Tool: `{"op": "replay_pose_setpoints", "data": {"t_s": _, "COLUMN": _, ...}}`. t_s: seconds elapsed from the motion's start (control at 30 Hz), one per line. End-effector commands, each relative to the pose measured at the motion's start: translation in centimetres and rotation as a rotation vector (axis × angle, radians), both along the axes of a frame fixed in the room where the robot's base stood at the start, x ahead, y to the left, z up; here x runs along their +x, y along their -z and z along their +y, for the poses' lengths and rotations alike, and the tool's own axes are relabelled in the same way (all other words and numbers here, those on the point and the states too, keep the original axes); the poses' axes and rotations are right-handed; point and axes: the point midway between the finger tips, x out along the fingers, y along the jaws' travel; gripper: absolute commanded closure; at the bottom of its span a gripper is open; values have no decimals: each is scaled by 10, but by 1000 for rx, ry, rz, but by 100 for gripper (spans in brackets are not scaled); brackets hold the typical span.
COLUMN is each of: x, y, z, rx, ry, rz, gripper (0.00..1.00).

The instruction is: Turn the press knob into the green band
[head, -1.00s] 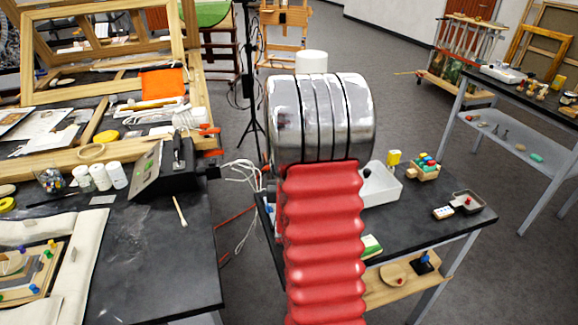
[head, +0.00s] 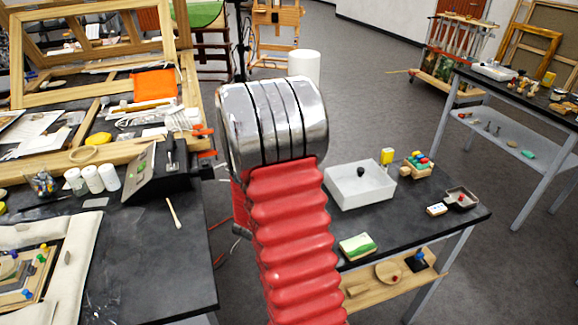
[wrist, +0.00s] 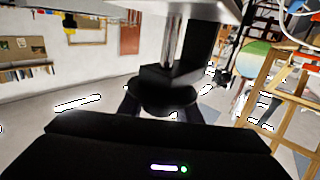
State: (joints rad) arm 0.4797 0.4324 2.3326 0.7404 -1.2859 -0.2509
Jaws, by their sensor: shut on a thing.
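In the wrist view, my gripper (wrist: 160,112) is shut on a dark, round, flared piece (wrist: 165,93) that looks like the press knob. A bright metal shaft (wrist: 171,45) and a dark upright stand right above it, under a pale slab (wrist: 90,8). The fingers are dark against the dark knob, so their exact contact is hard to see. No green band can be made out on or beside the knob. In the head view, my red and chrome arm hides my gripper and whatever it holds.
A dark bench at left carries a black box (head: 150,180), white jars (head: 93,180) and wooden frames. Floor shows between the benches.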

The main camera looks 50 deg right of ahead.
Motion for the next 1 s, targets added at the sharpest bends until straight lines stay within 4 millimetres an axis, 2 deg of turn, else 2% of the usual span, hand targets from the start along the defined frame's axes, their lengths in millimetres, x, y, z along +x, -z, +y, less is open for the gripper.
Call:
{"op": "replay_pose_setpoints", "data": {"t_s": 0.3, "x": 1, "y": -1, "z": 0, "rx": -2, "ry": -1, "rz": -2, "gripper": 92}}
{"op": "replay_pose_setpoints", "data": {"t_s": 0.33, "x": 1, "y": -1, "z": 0, "rx": -2, "ry": -1, "rz": -2, "gripper": 68}}
{"op": "replay_pose_setpoints", "data": {"t_s": 0.6, "x": 1, "y": -1, "z": 0, "rx": -1, "ry": 0, "rz": -2, "gripper": 50}}
{"op": "replay_pose_setpoints", "data": {"t_s": 1.0, "x": -1, "y": 0, "z": 7, "rx": -1, "ry": 0, "rz": 0, "gripper": 50}}
